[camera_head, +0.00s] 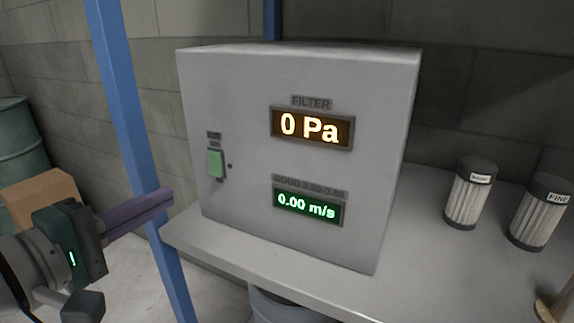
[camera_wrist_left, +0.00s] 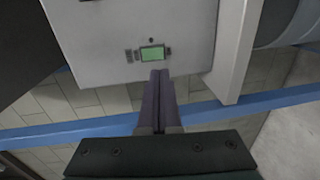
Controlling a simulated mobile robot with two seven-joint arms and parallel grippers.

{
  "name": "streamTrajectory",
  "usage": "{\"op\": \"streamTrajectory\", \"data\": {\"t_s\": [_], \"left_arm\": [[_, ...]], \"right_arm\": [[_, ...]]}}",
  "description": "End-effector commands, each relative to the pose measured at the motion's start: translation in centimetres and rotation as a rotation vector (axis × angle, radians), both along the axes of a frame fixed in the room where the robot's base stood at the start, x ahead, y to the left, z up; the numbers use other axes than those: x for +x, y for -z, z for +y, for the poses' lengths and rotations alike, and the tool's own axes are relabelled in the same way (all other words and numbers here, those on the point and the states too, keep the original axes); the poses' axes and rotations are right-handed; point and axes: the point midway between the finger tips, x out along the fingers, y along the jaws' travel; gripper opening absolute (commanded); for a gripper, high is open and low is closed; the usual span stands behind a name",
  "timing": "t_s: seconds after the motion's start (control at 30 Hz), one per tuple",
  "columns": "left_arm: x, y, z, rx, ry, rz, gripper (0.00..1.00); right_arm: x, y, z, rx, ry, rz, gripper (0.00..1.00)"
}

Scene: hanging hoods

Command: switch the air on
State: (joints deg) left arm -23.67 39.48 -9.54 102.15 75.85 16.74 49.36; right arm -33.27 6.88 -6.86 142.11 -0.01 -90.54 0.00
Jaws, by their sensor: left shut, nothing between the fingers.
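A grey control box (camera_head: 240,110) stands on a light shelf. On its front left is a green rocker switch (camera_head: 216,163) in a dark frame, under a small label. The filter display (camera_head: 312,128) reads 0 Pa in orange. The lower display (camera_head: 308,204) reads 0.00 m/s in green. My left gripper (camera_head: 168,196) is shut and empty, left of the box and lower than the switch. In the left wrist view the green switch (camera_wrist_left: 152,54) lies just beyond the shut fingertips (camera_wrist_left: 159,74), with no clear contact. My right gripper is not in view.
A blue post (camera_head: 125,100) stands left of the box, close to my left gripper. Two filter cartridges (camera_head: 471,195) (camera_head: 538,214) stand on the shelf (camera_head: 400,270) at right. A cardboard box (camera_head: 40,195) and green drum (camera_head: 20,140) are at far left.

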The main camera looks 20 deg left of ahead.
Motion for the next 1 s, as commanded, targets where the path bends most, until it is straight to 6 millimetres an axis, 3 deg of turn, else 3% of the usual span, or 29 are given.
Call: {"op": "streamTrajectory", "data": {"t_s": [0.2, 0.43, 0.63, 1.0], "left_arm": [[4.2, 0.5, -0.3, -0.002, -0.002, -0.004, 0.00], [7.3, 1.0, -0.6, -0.001, 0.000, -0.001, 0.00], [8.5, 1.1, -0.7, 0.000, 0.001, 0.002, 0.00], [8.6, 1.2, -0.7, 0.000, 0.001, 0.000, 0.00]], "right_arm": [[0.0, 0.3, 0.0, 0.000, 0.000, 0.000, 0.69], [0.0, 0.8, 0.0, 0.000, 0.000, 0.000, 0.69], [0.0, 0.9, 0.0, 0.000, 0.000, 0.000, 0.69], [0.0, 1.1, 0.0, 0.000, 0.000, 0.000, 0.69]]}}
